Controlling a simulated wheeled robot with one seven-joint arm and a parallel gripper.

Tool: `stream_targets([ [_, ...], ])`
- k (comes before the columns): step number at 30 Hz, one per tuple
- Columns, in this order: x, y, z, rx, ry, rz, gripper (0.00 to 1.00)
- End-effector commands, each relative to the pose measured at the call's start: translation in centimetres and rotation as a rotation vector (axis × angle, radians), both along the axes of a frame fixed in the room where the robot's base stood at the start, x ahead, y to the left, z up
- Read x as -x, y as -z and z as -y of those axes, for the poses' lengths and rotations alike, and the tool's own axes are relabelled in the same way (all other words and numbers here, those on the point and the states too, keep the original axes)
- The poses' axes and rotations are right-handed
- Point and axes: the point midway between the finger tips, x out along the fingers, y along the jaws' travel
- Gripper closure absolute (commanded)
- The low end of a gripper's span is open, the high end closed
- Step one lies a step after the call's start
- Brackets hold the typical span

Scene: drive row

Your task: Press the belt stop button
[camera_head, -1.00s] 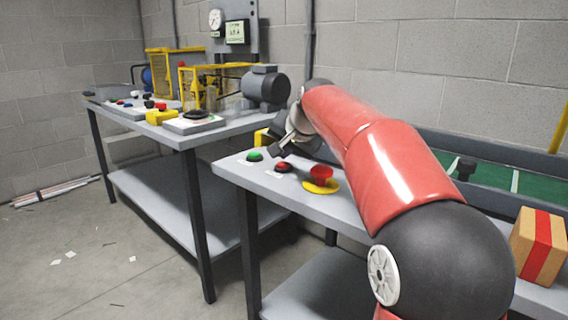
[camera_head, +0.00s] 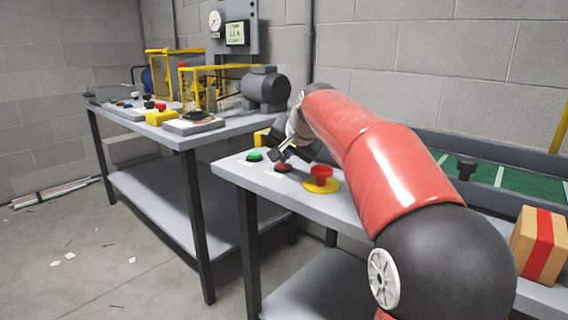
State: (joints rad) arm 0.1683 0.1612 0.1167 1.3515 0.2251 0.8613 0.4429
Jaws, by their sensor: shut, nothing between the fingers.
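A small red button (camera_head: 283,168) in a dark ring sits on the near grey table, between a green button (camera_head: 254,156) and a larger red mushroom button (camera_head: 321,172) on a yellow base. My gripper (camera_head: 279,156) is shut and empty, tilted down just above the small red button. It overlaps the button's upper edge in the picture, and I cannot tell if it touches. The green conveyor belt (camera_head: 530,190) with pale cross lines runs behind my red arm, which hides part of it.
The near table (camera_head: 235,172) has a free front edge. A cardboard box with red tape (camera_head: 538,246) stands at the right. A second table (camera_head: 185,141) at the left carries more buttons, a motor (camera_head: 265,89) and a yellow guard frame.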

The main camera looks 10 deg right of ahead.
Motion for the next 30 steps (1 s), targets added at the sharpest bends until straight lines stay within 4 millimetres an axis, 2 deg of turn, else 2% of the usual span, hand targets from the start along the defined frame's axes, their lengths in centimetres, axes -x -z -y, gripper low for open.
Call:
stream_targets([
  [7, 0.0, -1.0, 0.0, 0.0, 0.0, -0.001, 1.0],
  [17, 0.0, -1.1, 0.0, 0.0, 0.0, 0.0, 1.0],
  [30, 0.0, -5.2, 0.0, 0.0, 0.0, 0.0, 1.0],
])
